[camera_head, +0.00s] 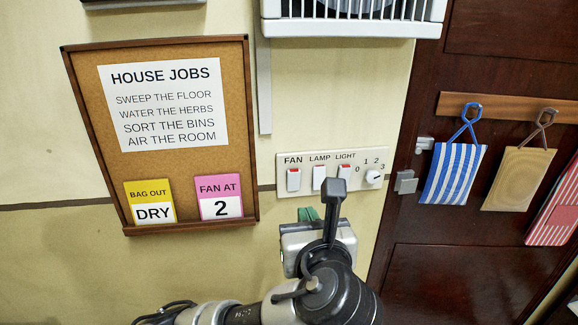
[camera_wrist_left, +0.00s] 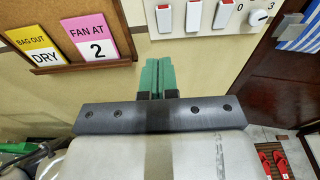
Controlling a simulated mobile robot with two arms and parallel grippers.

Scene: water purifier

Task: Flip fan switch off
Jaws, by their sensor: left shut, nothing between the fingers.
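The white switch panel (camera_head: 265,184) is on the wall, with FAN, LAMP and LIGHT labels. The fan switch (camera_head: 293,180) is the leftmost white rocker, with a red strip at its top edge; it also shows in the left wrist view (camera_wrist_left: 165,19). My left gripper (camera_head: 308,214) is below the panel, its green fingers partly hidden behind my arm. In the left wrist view its fingers (camera_wrist_left: 158,77) are shut and empty, with the tips just below the fan switch in the picture. A gap shows between tips and switch; its depth is unclear. My right gripper is not in view.
The lamp switch (camera_head: 319,177), light switch (camera_head: 344,173) and numbered dial (camera_head: 373,177) sit right of the fan switch. A corkboard (camera_head: 160,130) hangs left, with a card reading FAN AT 2 (camera_head: 219,196). A white vented unit (camera_head: 350,28) is above. A dark door (camera_head: 455,260) is right.

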